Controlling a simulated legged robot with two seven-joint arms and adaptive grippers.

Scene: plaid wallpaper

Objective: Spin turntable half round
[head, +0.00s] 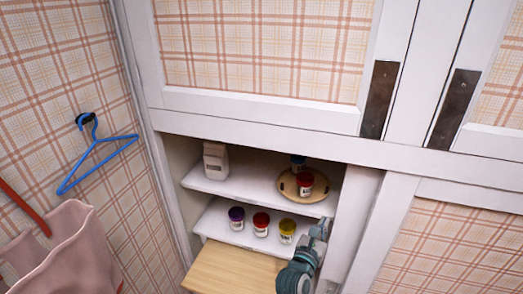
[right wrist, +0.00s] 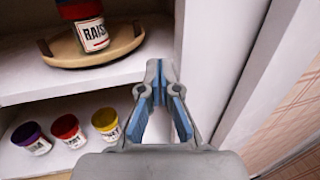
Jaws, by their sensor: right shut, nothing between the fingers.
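The turntable (head: 287,187) is a round tan wooden disc on the upper shelf of the white cabinet. A red jar (head: 305,184) stands near its front edge, and a blue-lidded jar (head: 297,161) stands behind it. In the right wrist view the turntable (right wrist: 68,52) is at the upper left, with the red jar (right wrist: 92,33) on it. My right gripper (head: 325,222) is in front of the shelves at the right side of the opening. In the right wrist view its fingertips (right wrist: 158,68) meet, with nothing between them, apart from the turntable and to its right. My left gripper is not in view.
A purple jar (head: 236,218), a red jar (head: 261,224) and a yellow jar (head: 287,231) stand on the lower shelf. A white carton (head: 215,160) stands at the upper shelf's left. The cabinet's right post (head: 357,215) is close to my right gripper. A blue hanger (head: 97,155) hangs left.

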